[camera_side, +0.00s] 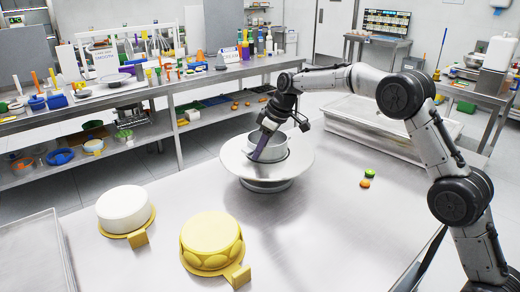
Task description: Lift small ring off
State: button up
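A small metal ring (281,150) stands on a round silver turntable (295,171) in the middle of the steel table. My gripper (258,155) comes down over the ring's left side, with a dark flat finger against or just in front of its wall. The gripper's fingertips are small and partly hidden, so I cannot tell whether they are closed on the ring's wall. The inside of the ring is mostly hidden by the gripper and the ring's wall. The ring appears to rest on the turntable.
A white cake (123,208) and a yellow cake (211,242) stand on gold boards at the front left. A green and an orange macaron (365,184) lie right of the turntable. An empty metal tray (32,255) lies at the left edge. A crowded shelf bench (160,88) runs behind.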

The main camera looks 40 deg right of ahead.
grip_shut()
jog(key=shift+r, duration=0.2)
dwell(2.7)
jog(key=shift+r, duration=1)
jog(key=shift+r, duration=2)
